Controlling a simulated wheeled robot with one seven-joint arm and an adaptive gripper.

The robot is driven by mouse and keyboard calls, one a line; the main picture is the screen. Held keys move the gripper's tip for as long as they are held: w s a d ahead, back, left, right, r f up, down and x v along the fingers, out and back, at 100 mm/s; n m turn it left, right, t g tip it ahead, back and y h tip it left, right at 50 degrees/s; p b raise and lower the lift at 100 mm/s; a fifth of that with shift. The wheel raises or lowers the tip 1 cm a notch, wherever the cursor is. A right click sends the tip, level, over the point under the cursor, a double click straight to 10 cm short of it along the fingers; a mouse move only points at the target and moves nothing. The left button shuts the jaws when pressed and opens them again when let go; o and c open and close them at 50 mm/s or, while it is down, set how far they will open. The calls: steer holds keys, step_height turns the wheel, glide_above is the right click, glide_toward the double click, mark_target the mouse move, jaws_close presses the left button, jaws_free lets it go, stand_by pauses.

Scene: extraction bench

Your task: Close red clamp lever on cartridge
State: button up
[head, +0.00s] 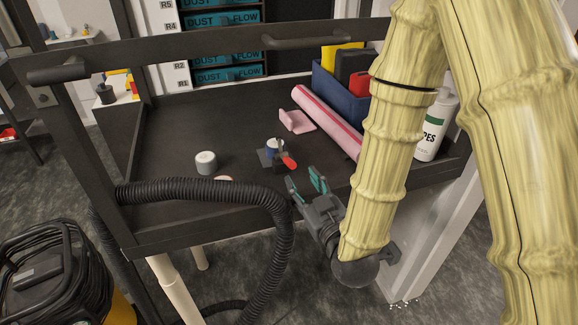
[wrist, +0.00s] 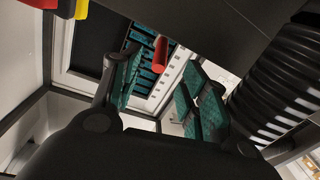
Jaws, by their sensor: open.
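The red clamp lever (head: 289,162) sticks out toward the front from a small dark clamp on the cart tray. In the wrist view a red lever end (wrist: 160,53) shows beyond and between the open fingers (wrist: 163,90), and I see no contact. The cartridge cannot be made out there.
A ribbed black hose (head: 200,190) arches over the tray's front edge, left of my gripper. A grey-white round piece (head: 206,162) stands left of the clamp. A pink bracket (head: 295,121), a pink roll (head: 327,120), a blue bin (head: 340,92) and a white bottle (head: 433,135) sit behind and right.

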mark_target(289, 162)
steer(key=shift+w+a+f+b, duration=0.15)
steer(key=shift+w+a+b, duration=0.1)
steer(key=shift+w+b, duration=0.3)
steer(key=p+x, duration=0.1)
steer(key=x, duration=0.2)
steer(key=p+x, duration=0.1)
steer(key=x, duration=0.3)
steer(key=shift+r+p, duration=0.25)
steer(key=shift+p, duration=0.1)
steer(key=shift+w+a+f, duration=0.1)
steer(key=shift+w+a, duration=0.1)
steer(key=shift+w, duration=0.35)
steer(key=shift+c, duration=0.3)
jaws_close()
